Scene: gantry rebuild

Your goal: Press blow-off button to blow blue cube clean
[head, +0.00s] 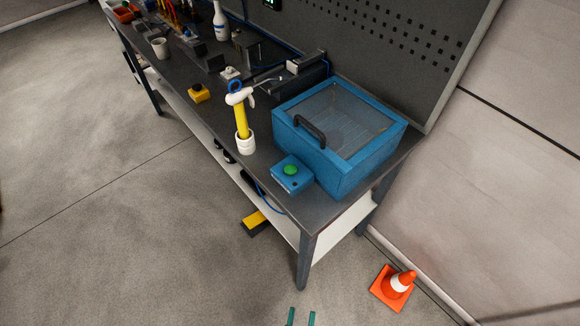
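A green round button (290,170) sits on top of a small blue box (293,183) at the bench's front edge. Right behind it stands a larger blue cabinet (345,173) with a clear, closed lid and a black handle (309,131). The inside of the cabinet is hard to make out through the lid, and I cannot pick out a blue cube. My gripper (301,318) shows only as two teal fingertips at the bottom edge, apart with floor between them. It is over the floor, well away from the bench and the button.
A yellow and black object (256,222) is low by the bench. An orange cone (394,285) stands right. The floor left is clear.

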